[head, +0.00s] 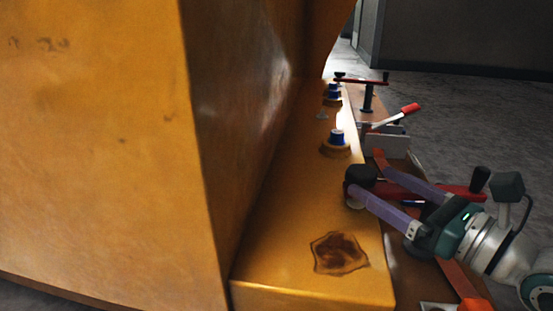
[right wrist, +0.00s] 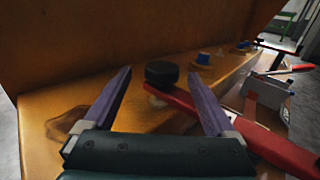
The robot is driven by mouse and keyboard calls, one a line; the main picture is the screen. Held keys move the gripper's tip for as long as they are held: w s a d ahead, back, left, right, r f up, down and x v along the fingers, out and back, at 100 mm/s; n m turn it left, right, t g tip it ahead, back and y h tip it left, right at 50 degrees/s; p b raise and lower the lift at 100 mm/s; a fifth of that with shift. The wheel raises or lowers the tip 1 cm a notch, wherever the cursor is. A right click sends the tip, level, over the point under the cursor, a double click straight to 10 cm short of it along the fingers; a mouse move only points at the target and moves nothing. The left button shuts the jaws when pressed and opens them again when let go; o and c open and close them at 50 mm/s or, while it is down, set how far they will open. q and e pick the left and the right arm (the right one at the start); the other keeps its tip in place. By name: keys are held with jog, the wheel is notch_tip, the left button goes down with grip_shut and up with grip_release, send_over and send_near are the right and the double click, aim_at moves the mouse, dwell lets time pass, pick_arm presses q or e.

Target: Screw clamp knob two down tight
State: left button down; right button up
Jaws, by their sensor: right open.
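A black round clamp knob (head: 360,176) sits at the end of a red clamp arm (head: 460,191) over the casting's ledge. The knob (right wrist: 162,73) also shows in the right wrist view, above the ledge. My right gripper (head: 366,180) is open, its two purple fingers reaching to the knob. In the right wrist view the fingertips (right wrist: 163,80) stand on either side of the knob, with visible gaps and no clear contact. No number shows on the knob. The knob's underside is hidden. My left gripper is not in view.
The big yellow casting (head: 90,150) fills the left, its ledge (head: 300,265) carrying a rusty patch. Blue-capped pieces (head: 336,136) stand farther along the ledge. A second clamp with a red bar (head: 365,81) and a red-handled lever (head: 402,113) stand beyond.

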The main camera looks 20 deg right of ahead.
aim_at(374, 181)
jog(key=b+x, duration=0.1)
jog(key=x, duration=0.2)
jog(key=shift+f, duration=0.15)
jog(key=shift+w+b, duration=0.35)
jog(key=shift+w, duration=0.2)
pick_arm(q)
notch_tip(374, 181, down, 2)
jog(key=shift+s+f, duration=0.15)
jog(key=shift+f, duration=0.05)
pick_arm(e)
jog(key=shift+w+a, duration=0.1)
jog(key=shift+w, duration=0.05)
jog(key=shift+c, duration=0.4)
jog(key=c, duration=1.3)
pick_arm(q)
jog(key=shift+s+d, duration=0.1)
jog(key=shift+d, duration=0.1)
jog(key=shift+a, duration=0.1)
